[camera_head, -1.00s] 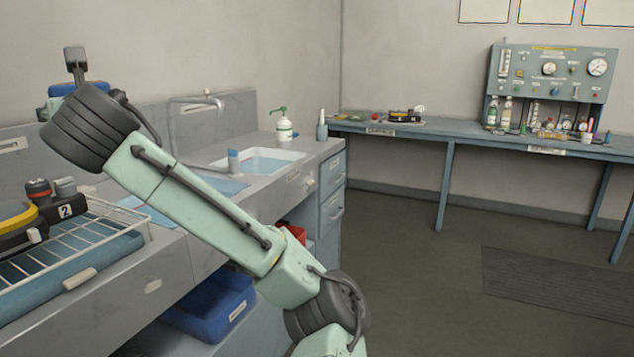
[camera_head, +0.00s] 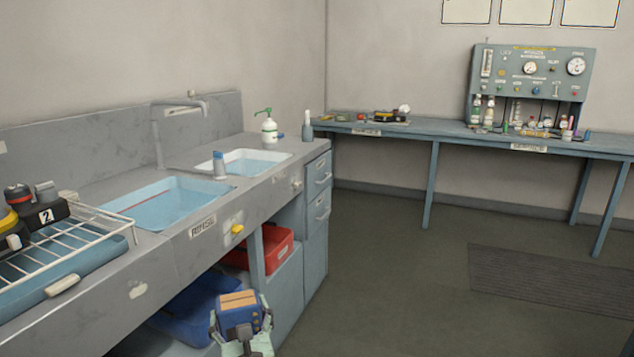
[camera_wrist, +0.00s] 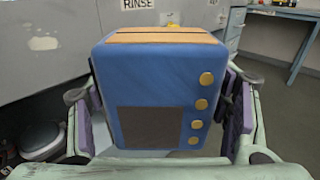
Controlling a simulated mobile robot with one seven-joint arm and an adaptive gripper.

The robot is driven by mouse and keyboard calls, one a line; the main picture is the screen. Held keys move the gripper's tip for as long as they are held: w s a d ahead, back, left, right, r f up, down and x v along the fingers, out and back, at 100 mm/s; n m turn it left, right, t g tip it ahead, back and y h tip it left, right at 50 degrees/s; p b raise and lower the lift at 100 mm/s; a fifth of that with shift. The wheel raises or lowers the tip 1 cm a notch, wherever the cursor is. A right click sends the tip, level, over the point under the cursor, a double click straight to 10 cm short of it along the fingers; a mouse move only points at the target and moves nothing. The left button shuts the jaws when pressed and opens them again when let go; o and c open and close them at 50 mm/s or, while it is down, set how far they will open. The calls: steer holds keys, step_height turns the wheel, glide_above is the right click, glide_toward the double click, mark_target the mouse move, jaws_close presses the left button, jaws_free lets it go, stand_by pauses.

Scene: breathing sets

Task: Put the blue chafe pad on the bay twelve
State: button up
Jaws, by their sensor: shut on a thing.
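The blue chafe pad (camera_head: 238,312) looks like a thick blue block with a tan-striped top. In the wrist view the pad (camera_wrist: 100,100) shows a dark square patch and a column of gold studs on its near face. My gripper (camera_head: 243,338) is shut on it, with purple-grey finger pads (camera_wrist: 238,115) on either side. The pad is upright and held in front of the sink counter, below its top. I cannot make out a bay marked twelve in either view.
The counter (camera_head: 190,250) has two basins and a tag reading RINSE. A white wire rack (camera_head: 90,240) holds gear marked 2 at left. A blue bin (camera_head: 190,305) and a red bin (camera_head: 265,250) sit underneath. A bench (camera_head: 450,135) carries a gauge panel (camera_head: 530,75).

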steer(key=w+d+f+m+h, duration=0.1)
steer(key=d+f+h, duration=0.1)
steer(key=d+f, duration=0.85)
steer(key=d+f+m+t+h, duration=0.15)
steer(key=d+f, duration=0.35)
steer(key=f, duration=1)
steer(key=w+d+f+m+g+h, duration=0.1)
steer(key=d+f+m+h, duration=0.15)
steer(key=d+f, duration=0.75)
steer(key=w+a+r+n+y, duration=0.1)
steer(key=w+a+r, duration=0.4)
steer(key=w+a, duration=0.35)
steer(key=w+a+r+n+y, duration=0.1)
steer(key=w+a+r, duration=0.5)
steer(key=w+a, duration=0.3)
steer(key=s+d+f+m+h, duration=0.1)
steer(key=s+d+f, duration=0.6)
steer(key=s, duration=0.2)
steer(key=s+d+f+h, duration=0.1)
steer(key=s+d+f, duration=0.6)
steer(key=s, duration=0.2)
steer(key=a, duration=0.6)
steer(key=shift+w+a+r, duration=0.15)
steer(key=shift+w+a, duration=0.05)
